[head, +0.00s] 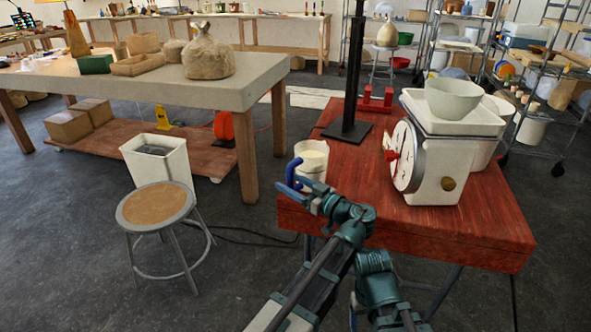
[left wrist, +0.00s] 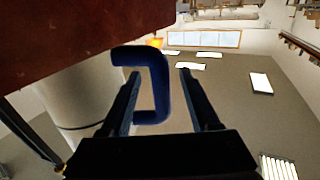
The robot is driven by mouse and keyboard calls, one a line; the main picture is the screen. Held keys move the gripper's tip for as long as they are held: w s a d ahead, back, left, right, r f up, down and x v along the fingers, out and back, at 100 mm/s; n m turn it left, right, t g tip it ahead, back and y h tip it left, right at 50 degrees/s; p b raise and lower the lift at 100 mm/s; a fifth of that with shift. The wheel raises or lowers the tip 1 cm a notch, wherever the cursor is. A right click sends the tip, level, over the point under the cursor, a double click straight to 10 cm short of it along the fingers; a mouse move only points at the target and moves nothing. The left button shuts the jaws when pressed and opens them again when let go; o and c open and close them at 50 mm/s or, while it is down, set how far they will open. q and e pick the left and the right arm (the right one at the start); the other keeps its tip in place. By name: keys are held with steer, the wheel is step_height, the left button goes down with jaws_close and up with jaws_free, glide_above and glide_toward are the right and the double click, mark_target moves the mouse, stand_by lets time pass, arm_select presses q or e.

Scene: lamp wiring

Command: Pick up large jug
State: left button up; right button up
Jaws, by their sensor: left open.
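A white jug (head: 313,158) with a blue handle (head: 291,174) stands at the left edge of the red table, with pale contents at its top. In the left wrist view the jug's pale body (left wrist: 80,112) is tilted at the left, and the blue handle (left wrist: 160,82) shows between the fingers. My left gripper (head: 312,202) is open at the handle, one finger to each side of it in the wrist view. I cannot tell whether the fingers touch it. My right gripper is not in view.
The red table (head: 455,225) also bears a white scale (head: 435,165) with a grey bowl (head: 453,98) and a black stand (head: 347,128). A stool (head: 155,205) and white bin (head: 158,162) stand at the left. A long table (head: 250,88) is behind.

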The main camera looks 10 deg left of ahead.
arm_select(q)
steer(key=shift+w+a, duration=0.2)
steer(key=shift+a, duration=0.15)
steer(key=shift+d, duration=0.15)
steer(key=shift+c, duration=0.8)
jaws_close()
